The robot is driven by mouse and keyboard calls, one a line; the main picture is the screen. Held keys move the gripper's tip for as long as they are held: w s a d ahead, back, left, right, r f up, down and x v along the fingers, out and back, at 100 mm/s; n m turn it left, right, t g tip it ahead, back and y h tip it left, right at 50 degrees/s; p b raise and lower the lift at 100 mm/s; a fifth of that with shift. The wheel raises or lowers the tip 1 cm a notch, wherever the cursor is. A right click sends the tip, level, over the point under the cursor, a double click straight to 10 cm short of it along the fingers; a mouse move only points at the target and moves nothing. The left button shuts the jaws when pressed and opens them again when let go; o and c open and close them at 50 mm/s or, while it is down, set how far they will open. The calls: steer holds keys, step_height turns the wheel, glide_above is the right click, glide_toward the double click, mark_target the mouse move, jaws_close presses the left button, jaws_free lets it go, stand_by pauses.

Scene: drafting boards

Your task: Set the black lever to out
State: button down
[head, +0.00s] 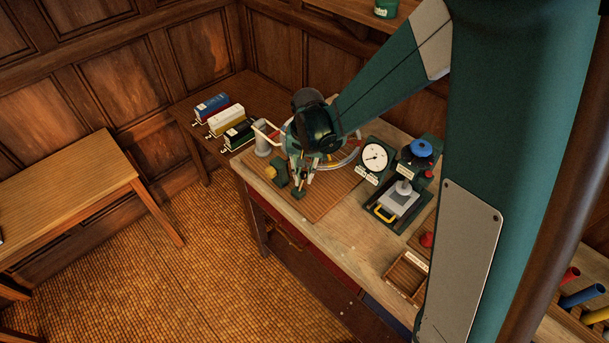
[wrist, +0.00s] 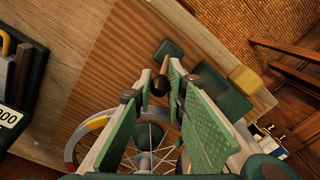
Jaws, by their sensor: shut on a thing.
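The black lever shows in the wrist view as a round black knob (wrist: 160,85) on a short brass-coloured rod. It sits between the tips of my gripper (wrist: 160,84), which is shut on it. In the head view my gripper (head: 299,180) is low over the left end of the workbench, and the lever is hidden by it. A green base block (wrist: 167,52) lies just beyond the rod. No label for the lever's positions is readable.
A spoked wheel with a coloured rim (wrist: 96,124) stands close below my fingers. A green block with a yellow part (head: 271,172) is left of my gripper. A white dial (head: 374,157) and a blue-knobbed device (head: 421,148) stand to the right. A wooden tray (head: 391,283) lies in front.

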steer(key=shift+s+a, duration=0.1)
steer(key=shift+s+a+r+t+h+b, duration=0.1)
steer(key=shift+s+a+t+h+b, duration=0.4)
steer(key=shift+t+h+b, duration=0.35)
steer(key=shift+s+a+r+t+h+b, duration=0.1)
steer(key=shift+s+a+t+h+b, duration=0.35)
steer(key=shift+t+h+b, duration=0.35)
steer(key=t+h+b, duration=0.1)
steer(key=b, duration=0.1)
steer(key=s+a+t+h+b, duration=0.1)
steer(key=b, duration=0.1)
steer(key=shift+s+a+f, duration=0.15)
steer(key=shift+a+f, duration=0.15)
steer(key=shift+s+a+t+h+b, duration=0.35)
steer(key=shift+t+h+b, duration=0.35)
steer(key=shift+b, duration=0.5)
steer(key=c, duration=2.6)
jaws_free()
steer(key=shift+o, duration=0.2)
steer(key=shift+d, duration=0.1)
steer(key=shift+s, duration=0.1)
